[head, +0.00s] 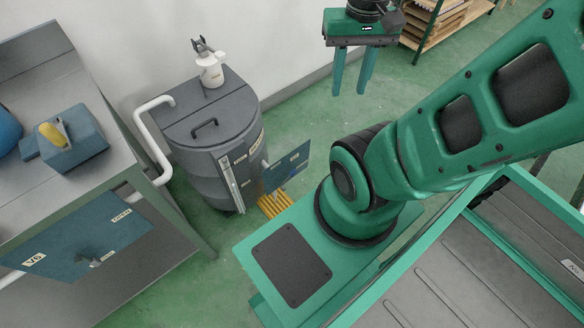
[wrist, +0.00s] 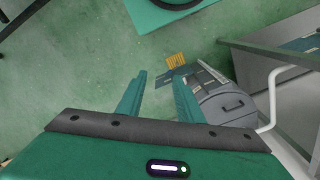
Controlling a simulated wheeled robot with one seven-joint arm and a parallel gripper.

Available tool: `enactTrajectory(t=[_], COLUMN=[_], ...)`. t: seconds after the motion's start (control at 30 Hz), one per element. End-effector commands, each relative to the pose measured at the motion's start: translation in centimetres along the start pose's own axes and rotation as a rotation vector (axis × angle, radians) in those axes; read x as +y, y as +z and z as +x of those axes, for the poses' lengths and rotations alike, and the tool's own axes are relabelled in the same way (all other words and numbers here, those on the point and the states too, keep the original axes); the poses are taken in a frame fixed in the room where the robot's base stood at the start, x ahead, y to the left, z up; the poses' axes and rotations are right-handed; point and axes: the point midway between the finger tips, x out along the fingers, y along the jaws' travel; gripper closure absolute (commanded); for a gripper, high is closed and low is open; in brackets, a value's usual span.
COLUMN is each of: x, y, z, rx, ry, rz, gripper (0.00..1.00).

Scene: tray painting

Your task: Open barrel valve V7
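The grey barrel (head: 208,145) stands by the wall, left of centre in the head view. A blue plate (head: 287,167) sits at its right side; any V7 lettering is too small to read and I cannot make out its handle clearly. In the wrist view the barrel (wrist: 225,104) is right of centre, partly behind a finger, with the plate (wrist: 177,77) near its upper left. My gripper (head: 350,92) is raised in the air to the right of the barrel, well apart from it. Its two fingers point down, open and empty; they also show in the wrist view (wrist: 161,76).
A workbench (head: 120,145) with a blue box (head: 75,142) stands at left. A blue plate labelled V6 and OPEN (head: 80,240) is on its front. A white pipe (head: 143,125) and spray bottle (head: 210,70) are at the barrel. Yellow strips (head: 274,204) lie below its plate.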

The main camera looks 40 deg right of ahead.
Motion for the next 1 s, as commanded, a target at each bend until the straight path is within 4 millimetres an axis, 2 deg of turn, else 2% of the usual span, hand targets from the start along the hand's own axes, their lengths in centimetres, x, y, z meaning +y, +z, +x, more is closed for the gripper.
enactTrajectory(t=[0.07, 0.17, 0.27, 0.47, 0.77, 1.0], x=[0.5, 0.5, 0.2, -0.8, -2.9, -4.7], y=[0.8, 0.2, -1.7, -6.8, -13.8, -18.1], z=[-0.3, -0.2, 0.6, 3.5, 10.3, 17.4], rx=[0.009, 0.011, 0.011, 0.020, 0.040, 0.051], ry=[-0.005, 0.000, 0.016, 0.050, 0.077, 0.079], rz=[0.001, 0.018, 0.055, 0.160, 0.318, 0.444], gripper=[0.66, 0.66, 0.66, 0.66, 0.66, 0.66])
